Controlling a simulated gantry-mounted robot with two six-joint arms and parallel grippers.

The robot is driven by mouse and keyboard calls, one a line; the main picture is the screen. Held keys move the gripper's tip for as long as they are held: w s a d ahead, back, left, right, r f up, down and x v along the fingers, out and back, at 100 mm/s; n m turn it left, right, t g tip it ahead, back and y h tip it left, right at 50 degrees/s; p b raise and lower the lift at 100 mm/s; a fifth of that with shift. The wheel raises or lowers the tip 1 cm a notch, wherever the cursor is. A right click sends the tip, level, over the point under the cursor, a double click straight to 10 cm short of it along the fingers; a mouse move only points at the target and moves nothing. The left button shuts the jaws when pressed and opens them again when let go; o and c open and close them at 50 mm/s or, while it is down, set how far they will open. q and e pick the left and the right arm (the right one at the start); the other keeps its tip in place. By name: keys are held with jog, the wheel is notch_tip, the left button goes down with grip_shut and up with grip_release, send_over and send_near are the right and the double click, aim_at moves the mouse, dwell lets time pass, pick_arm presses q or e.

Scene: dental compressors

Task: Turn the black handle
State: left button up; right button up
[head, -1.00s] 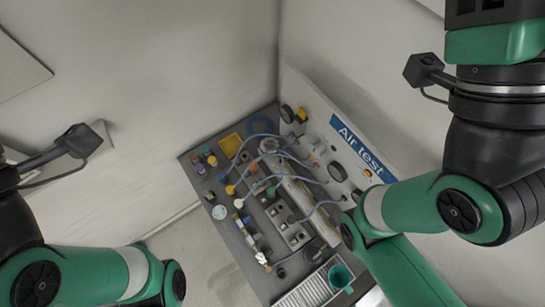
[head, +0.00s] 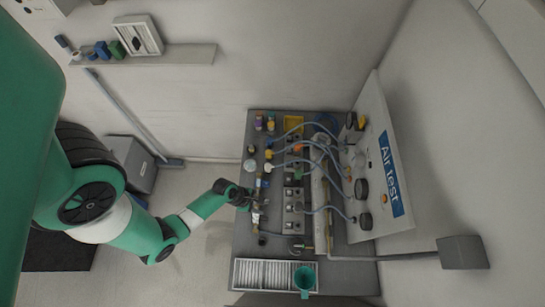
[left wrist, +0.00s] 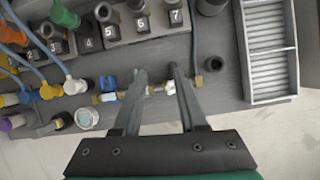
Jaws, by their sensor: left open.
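My left gripper (head: 254,201) is over the left front part of the grey bench (head: 340,265). In the left wrist view its two fingers (left wrist: 157,76) are apart and empty, reaching over a brass pipe line (left wrist: 155,90) with a white fitting (left wrist: 170,88) near the right finger. A blue valve handle (left wrist: 108,86) is on the same line, left of the fingers. I cannot clearly pick out a black handle on this line; the fingers may hide part of it. Large black knobs (head: 361,188) show on the Air test panel. My right gripper is out of view.
Numbered blocks with black sockets (left wrist: 140,22) lie just behind the fingers. Blue hoses (head: 315,209) arch between bench and panel (head: 392,180). A wall shelf (head: 185,54) is at upper left.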

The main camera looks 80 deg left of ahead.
pick_arm(q)
jog(key=s+d+f+n, duration=0.1)
jog(key=s+d, duration=0.1)
jog(key=s, duration=0.2)
jog(key=b, duration=0.6)
send_near(264, 217)
jog(key=f, duration=0.1)
jog(key=w+f, duration=0.1)
jog(key=f, duration=0.1)
jog(key=shift+d+g, duration=0.15)
jog(key=shift+g, duration=0.15)
jog(key=b+x, duration=0.1)
jog(key=x, duration=0.1)
jog(key=b+x, duration=0.1)
jog(key=x, duration=0.2)
jog(key=shift+w+r, duration=0.1)
jog(key=shift+w, duration=0.15)
jog(key=shift+c, duration=0.2)
grip_shut()
